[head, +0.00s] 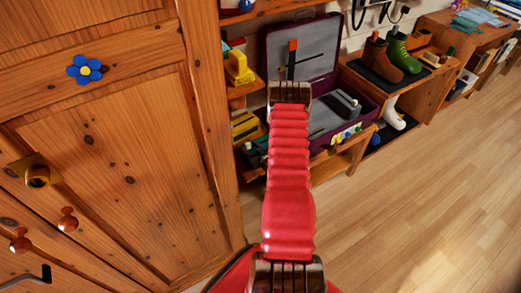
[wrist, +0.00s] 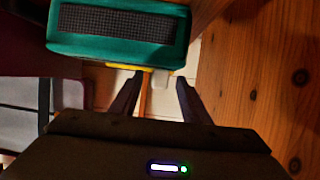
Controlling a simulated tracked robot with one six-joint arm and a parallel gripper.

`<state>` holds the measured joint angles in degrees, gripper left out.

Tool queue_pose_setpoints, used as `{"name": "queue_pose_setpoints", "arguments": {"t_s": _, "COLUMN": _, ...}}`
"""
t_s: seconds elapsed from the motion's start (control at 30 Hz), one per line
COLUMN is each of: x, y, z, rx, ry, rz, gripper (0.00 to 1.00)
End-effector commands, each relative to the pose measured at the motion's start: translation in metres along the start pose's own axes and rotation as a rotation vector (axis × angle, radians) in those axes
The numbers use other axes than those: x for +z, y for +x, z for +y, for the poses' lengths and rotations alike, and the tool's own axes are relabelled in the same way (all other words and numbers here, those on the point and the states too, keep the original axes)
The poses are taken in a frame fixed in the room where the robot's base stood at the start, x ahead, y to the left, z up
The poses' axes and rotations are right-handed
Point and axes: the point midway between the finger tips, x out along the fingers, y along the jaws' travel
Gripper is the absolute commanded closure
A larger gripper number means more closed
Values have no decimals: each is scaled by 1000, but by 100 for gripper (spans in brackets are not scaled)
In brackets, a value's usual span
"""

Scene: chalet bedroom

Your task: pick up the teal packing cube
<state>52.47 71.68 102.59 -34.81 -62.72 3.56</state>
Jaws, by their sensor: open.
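The teal packing cube (wrist: 75,47) is a boxy teal case with a dark mesh panel, at the top of the wrist view, left of centre. My gripper (wrist: 160,78) is open, with its two dark fingers apart and nothing held between them. The cube is beyond the fingertips, and mostly to the left of the gap between them. I cannot tell whether the left finger touches it. A yellow edge shows along the cube's lower side. In the head view I cannot make out the cube or the fingers clearly; my red arm covers part of the shelf area.
An open purple suitcase (head: 373,105) with grey lining stands on a low wooden bench right of my arm. Shelves with yellow items (head: 238,68) are left of it. A wooden wardrobe (head: 120,150) fills the left. Boots (head: 400,52) stand further right. The floor (head: 420,190) at right is clear.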

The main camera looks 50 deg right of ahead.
Motion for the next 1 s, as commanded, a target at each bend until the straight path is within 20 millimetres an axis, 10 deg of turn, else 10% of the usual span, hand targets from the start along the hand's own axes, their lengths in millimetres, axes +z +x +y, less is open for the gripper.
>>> {"name": "queue_pose_setpoints", "arguments": {"t_s": 0.4, "x": 0, "y": 0, "z": 0, "rx": 0, "ry": -1, "rz": 1, "gripper": 58}}
{"name": "queue_pose_setpoints", "arguments": {"t_s": 1.0, "x": 0, "y": 0, "z": 0, "rx": -1, "ry": -1, "rz": 1, "gripper": 100}}
